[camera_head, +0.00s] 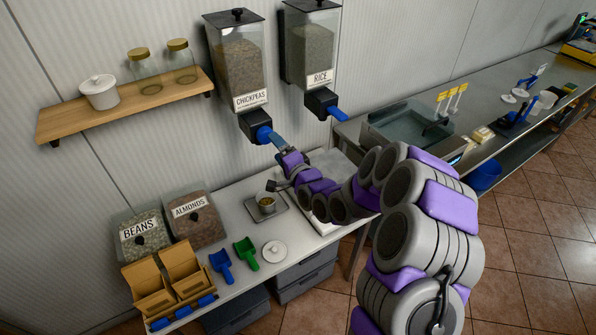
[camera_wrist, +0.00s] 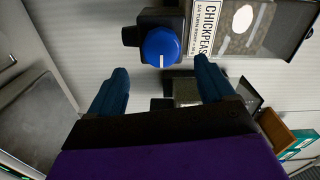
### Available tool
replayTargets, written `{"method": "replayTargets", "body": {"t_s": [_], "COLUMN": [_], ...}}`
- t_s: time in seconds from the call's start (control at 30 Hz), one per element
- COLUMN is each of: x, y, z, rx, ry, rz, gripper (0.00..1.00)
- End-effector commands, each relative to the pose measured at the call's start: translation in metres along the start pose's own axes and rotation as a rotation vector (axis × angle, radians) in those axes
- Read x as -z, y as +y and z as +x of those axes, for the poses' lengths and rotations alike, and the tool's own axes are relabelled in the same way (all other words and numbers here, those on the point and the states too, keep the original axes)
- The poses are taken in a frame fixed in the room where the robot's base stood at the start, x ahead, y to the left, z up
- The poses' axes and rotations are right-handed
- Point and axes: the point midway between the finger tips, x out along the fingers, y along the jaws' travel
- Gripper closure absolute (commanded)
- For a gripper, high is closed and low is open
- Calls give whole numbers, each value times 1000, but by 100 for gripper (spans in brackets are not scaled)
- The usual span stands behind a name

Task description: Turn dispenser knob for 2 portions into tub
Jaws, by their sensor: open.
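The chickpeas dispenser (camera_head: 238,60) hangs on the wall, with a blue knob (camera_head: 263,134) on its black outlet. In the wrist view the round blue knob (camera_wrist: 160,47) shows a white mark pointing down in the picture. My gripper (camera_wrist: 160,83) is open, with its two blue fingers apart and nothing between them. The knob lies just beyond the fingertips, and no contact shows. In the head view my gripper (camera_head: 279,142) is right by this knob. A small tub (camera_head: 267,204) with some contents stands on a grey plate (camera_head: 279,198) on the counter below the outlet.
The rice dispenser (camera_head: 309,45), with its own blue knob (camera_head: 337,114), hangs close at the right. A shelf (camera_head: 125,105) with jars is at the left. Beans (camera_head: 143,232) and almonds (camera_head: 194,218) bins, scoops (camera_head: 245,252) and a white lid (camera_head: 274,251) occupy the counter.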

Motion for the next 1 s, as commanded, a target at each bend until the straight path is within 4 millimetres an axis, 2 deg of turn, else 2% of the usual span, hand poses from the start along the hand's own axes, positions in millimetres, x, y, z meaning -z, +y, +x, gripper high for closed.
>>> {"method": "replayTargets", "body": {"t_s": [0.3, 0.53, 0.73, 1.0], "x": [1, 2, 2, 0], "y": [1, 1, 1, 1], "z": [-55, -90, -106, -111], "rx": [-3, -4, -2, 0], "ry": [3, 4, 3, 1], "rz": [2, 4, 1, 0], "gripper": [18, 18, 18, 18]}}
